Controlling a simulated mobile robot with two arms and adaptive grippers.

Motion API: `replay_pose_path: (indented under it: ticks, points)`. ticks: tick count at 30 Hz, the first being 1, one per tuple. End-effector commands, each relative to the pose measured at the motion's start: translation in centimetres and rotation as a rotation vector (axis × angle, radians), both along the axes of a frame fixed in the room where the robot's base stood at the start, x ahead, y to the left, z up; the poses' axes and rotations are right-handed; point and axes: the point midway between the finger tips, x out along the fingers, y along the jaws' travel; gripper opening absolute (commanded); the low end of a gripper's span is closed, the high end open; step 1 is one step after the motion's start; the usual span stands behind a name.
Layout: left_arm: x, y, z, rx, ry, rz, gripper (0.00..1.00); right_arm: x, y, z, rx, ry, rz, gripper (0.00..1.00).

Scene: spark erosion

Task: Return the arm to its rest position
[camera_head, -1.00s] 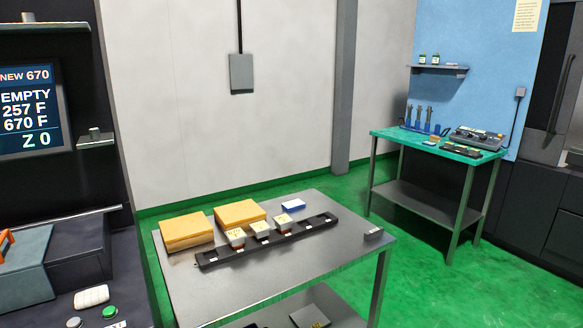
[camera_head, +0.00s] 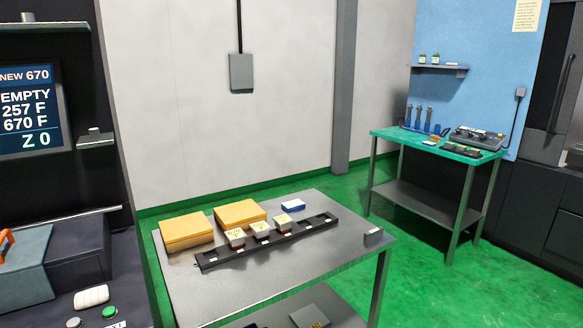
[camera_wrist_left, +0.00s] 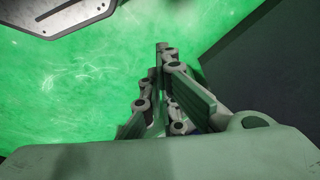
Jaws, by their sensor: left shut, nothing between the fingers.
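My left gripper (camera_wrist_left: 162,115) shows in the left wrist view, pointing down over the green floor (camera_wrist_left: 90,85). Its fingers are close together and hold nothing. Neither arm nor gripper shows in the head view. The right gripper is in no view.
In the head view a metal table (camera_head: 315,262) carries two yellow boxes (camera_head: 187,231) and a black rack (camera_head: 215,260) with several small blocks. A green-topped bench (camera_head: 400,137) stands at the back right. A machine with a screen (camera_head: 30,112) is at left. A dark panel (camera_wrist_left: 265,75) borders the floor in the wrist view.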

Motion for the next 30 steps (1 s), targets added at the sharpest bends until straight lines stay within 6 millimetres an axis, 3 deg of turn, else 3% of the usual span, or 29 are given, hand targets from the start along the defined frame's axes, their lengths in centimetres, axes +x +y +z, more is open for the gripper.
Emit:
replay_pose_path:
  ticks: [1,6,12,18,21,30]
  points:
    - [-1.1,0.2,-2.7,0.003,0.020,-0.002,0.00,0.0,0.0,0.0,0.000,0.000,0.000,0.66]
    - [-5.1,0.7,-10.1,0.007,0.056,-0.010,0.00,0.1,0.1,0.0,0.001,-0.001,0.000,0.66]
    - [-11.6,1.8,-16.6,0.012,0.097,-0.019,0.00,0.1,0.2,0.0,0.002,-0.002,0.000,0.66]
    - [-16.8,2.9,-19.7,0.018,0.120,-0.027,0.00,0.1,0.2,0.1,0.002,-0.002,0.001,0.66]
    - [-18.1,3.1,-20.2,0.018,0.126,-0.029,0.00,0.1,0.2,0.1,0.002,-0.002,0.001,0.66]
    - [-18.5,3.2,-20.4,0.019,0.127,-0.030,0.00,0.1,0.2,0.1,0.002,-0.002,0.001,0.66]
